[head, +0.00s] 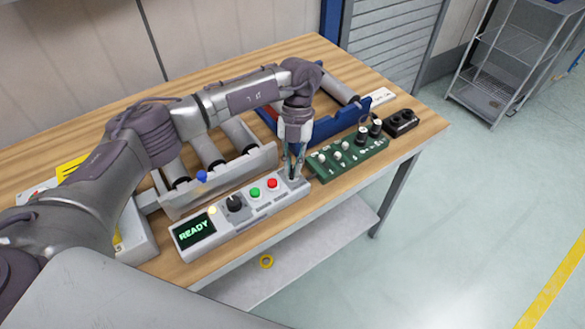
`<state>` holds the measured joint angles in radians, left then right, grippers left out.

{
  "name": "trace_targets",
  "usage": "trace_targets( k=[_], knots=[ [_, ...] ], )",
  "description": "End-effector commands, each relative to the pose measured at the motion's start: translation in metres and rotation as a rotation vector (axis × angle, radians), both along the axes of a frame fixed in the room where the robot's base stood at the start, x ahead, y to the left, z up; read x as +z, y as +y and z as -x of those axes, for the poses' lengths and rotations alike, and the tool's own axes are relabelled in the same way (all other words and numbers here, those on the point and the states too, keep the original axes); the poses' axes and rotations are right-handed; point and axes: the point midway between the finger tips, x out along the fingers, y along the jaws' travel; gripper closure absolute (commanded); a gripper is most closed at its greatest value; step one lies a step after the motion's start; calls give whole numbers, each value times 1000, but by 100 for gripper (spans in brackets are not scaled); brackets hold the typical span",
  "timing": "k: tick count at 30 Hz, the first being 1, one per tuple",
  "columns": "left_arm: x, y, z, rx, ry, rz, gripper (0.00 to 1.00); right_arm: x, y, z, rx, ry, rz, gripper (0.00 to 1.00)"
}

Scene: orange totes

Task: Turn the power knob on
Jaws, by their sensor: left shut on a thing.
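A light grey control panel (188,250) lies along the table's front edge. Its lit display (195,230) reads READY in green. A black dial knob (234,203), a green button (254,193) and a red button (272,184) sit in a row on it. My left gripper (294,170) points down at the panel's right end, to the right of the red button. It is shut on the power knob there, which its fingers mostly hide. How far the knob is turned cannot be seen. My right gripper is not in view.
A green board (345,160) with several white and black knobs lies just right of the gripper. A black box (401,122) stands beyond it. Grey rollers (207,151) and a blue frame (330,127) are behind.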

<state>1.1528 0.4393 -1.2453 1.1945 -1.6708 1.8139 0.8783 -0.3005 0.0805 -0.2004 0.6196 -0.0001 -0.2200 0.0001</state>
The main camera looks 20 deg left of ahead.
Motion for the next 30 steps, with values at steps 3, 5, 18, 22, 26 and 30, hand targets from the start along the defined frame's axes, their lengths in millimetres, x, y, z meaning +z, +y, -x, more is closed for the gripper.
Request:
trace_targets(
  k=[3,5,18,22,26,30],
  knots=[
    [0,0,-1,-24,-3,0,100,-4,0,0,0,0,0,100],
    [0,0,-1,-31,-4,-1,100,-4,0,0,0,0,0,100],
    [1,0,-1,-42,-4,1,100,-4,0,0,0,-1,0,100],
    [1,0,-1,-41,-3,0,69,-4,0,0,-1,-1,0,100],
    [0,0,0,-41,-2,0,64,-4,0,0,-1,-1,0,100],
    [0,0,0,-40,-1,0,64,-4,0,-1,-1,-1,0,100]
  ],
)
